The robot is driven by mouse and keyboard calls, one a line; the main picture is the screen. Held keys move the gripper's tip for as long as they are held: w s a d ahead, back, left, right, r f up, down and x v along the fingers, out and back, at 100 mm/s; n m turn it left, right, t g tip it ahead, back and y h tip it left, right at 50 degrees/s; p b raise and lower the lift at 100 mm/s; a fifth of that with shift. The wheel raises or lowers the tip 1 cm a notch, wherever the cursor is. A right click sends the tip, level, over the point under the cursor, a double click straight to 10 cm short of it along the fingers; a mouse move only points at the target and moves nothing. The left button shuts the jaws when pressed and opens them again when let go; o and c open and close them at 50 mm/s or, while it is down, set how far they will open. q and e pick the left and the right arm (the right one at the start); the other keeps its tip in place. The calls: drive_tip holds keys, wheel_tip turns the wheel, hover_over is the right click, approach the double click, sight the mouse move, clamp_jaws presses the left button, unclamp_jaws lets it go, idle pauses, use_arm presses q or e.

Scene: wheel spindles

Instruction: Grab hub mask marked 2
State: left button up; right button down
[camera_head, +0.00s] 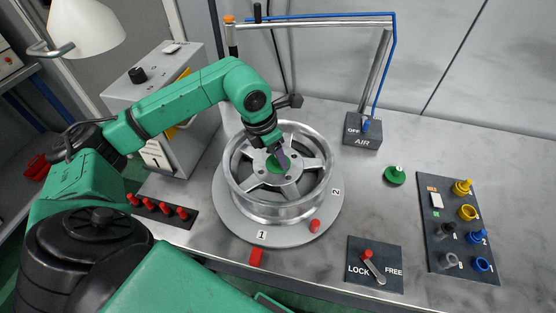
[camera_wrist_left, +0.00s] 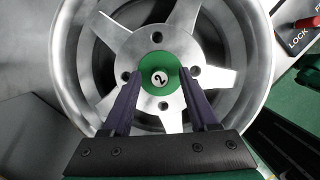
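I cannot tell whether the fingers touch the mask. My right gripper is not in view.
The wheel rests on a round grey turntable (camera_head: 230,222). A LOCK/FREE lever panel (camera_head: 388,254), an AIR box (camera_head: 362,139) and a dark tray of coloured parts (camera_head: 438,262) stand on the right.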

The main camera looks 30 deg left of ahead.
use_arm(q)
drive_tip(key=shift+w, duration=0.1)
clamp_jaws()
drive_tip(key=shift+r, duration=0.15)
